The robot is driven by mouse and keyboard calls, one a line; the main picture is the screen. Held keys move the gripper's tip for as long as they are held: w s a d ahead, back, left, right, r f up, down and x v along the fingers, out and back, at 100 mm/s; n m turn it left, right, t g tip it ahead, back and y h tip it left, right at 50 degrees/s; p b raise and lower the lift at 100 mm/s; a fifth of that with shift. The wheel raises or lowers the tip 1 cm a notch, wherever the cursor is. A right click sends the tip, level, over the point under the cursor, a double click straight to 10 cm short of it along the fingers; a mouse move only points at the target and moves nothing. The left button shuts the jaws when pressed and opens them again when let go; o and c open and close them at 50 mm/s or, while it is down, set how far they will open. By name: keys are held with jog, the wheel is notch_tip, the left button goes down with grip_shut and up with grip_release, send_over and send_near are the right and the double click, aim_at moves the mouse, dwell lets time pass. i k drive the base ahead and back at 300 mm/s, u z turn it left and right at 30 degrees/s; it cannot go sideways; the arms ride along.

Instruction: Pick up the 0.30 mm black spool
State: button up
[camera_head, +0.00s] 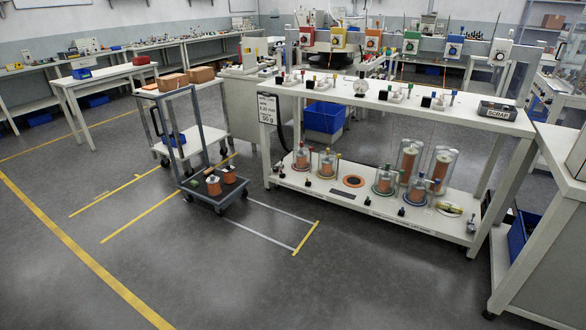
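Two copper-coloured spools with dark tops stand on the low dark deck of a cart: a nearer one (214,188) and one behind it to the right (229,177). Several more copper spools stand under clear covers on the lower shelf of the white bench, among them a left one (301,161), a tall one (409,163) and another tall one (439,172). No 0.30 mm marking is readable on any spool, so I cannot tell which one is the black 0.30 mm spool. My gripper is not in view.
The cart (191,137) stands left of the white bench (400,101). A blue bin (324,117) is behind the bench. Another bench is at far right. The grey floor in front is clear.

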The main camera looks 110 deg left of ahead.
aim_at(228, 170)
jog(key=u, duration=1.75)
jog(key=i, duration=0.1)
jog(key=u, duration=2.35)
jog(key=i, duration=0.55)
jog(key=z, duration=0.1)
jog(key=k, duration=0.55)
jog(key=u, duration=0.1)
